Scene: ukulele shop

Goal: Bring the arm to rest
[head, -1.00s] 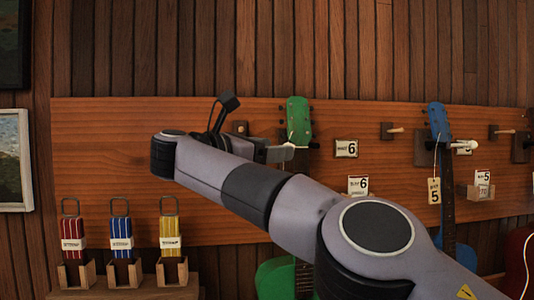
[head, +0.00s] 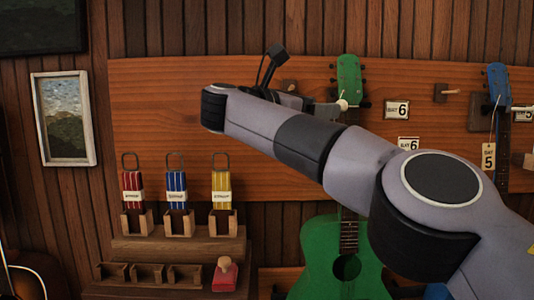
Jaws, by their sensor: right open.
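My right arm reaches in from the lower right and folds back at its wrist on the left. My right gripper (head: 322,108) is partly hidden behind the wrist, beside the neck of the green ukulele (head: 322,252). Its jaws are open, and I see nothing held in them. A pale peg end shows close to its tip; I cannot tell whether they touch. The green ukulele hangs on the wall board, its body partly covered by my arm. My left gripper is not in view.
A blue ukulele (head: 497,85) hangs at the right. Red, blue and yellow string packs (head: 221,187) stand in wooden holders on a stepped rack (head: 180,250) at lower left. A red block with a wooden knob (head: 225,278) sits on its lower step. Price cards (head: 397,110) hang on the board.

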